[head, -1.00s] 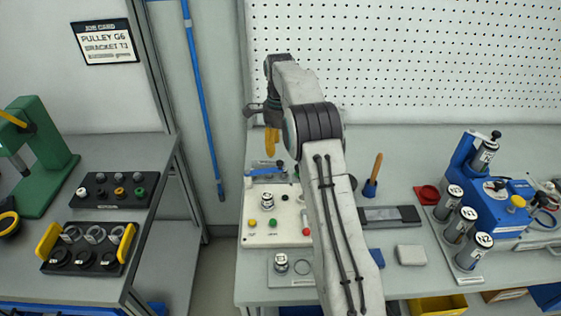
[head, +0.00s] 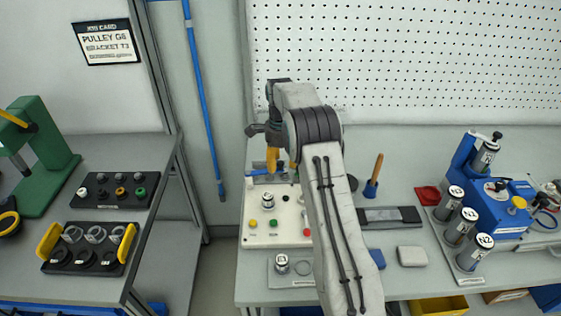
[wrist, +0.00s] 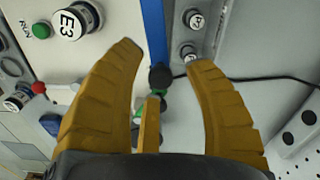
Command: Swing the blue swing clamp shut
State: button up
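The blue swing clamp (head: 259,172) is at the back of the white fixture plate (head: 283,236) in the head view, partly hidden by my gripper. In the wrist view its blue bar (wrist: 154,35) runs down from the top edge to a black knob (wrist: 161,77). My gripper (head: 272,170) points down over the clamp. Its yellow fingers are spread apart in the wrist view (wrist: 167,56), with the bar's end and knob seen between them. I cannot tell whether they touch it. A silver cylinder marked E3 (wrist: 75,20) stands on the plate and also shows in the head view (head: 267,200).
Yellow, green and red buttons (head: 272,222) sit along the plate's front. A wooden-handled tool (head: 374,176) stands to the right. A blue machine with silver cylinders (head: 505,195) is farther right. The pegboard (head: 410,60) closes off the back.

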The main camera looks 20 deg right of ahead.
grip_shut()
